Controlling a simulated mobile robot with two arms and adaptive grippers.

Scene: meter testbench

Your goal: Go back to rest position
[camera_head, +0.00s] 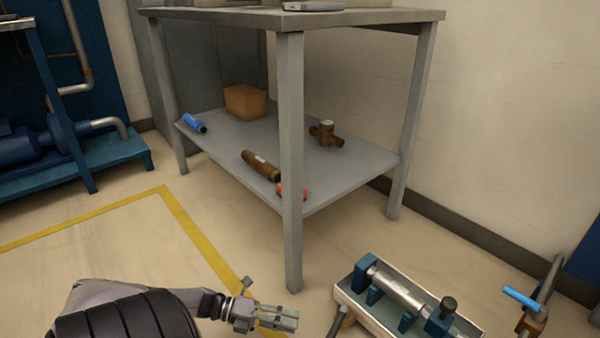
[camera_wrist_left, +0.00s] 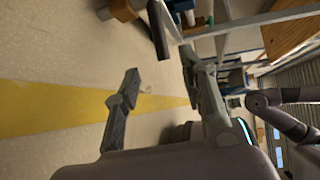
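My left gripper (camera_head: 288,318) is low in the head view, over the floor in front of the grey table. In the left wrist view its two fingers (camera_wrist_left: 162,83) stand wide apart with only floor and a yellow line visible between them. It holds nothing. My right gripper does not show in the head view. A grey jointed arm part (camera_wrist_left: 285,108) shows at the right of the wrist view, but I cannot make out a gripper on it.
A grey two-level table (camera_head: 335,180) stands ahead, its front leg (camera_head: 290,170) near my left gripper. Its lower shelf bears a cardboard box (camera_head: 245,102) and pipe parts. A testbench (camera_head: 400,295) is at the lower right. Open floor (camera_head: 90,255) lies left.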

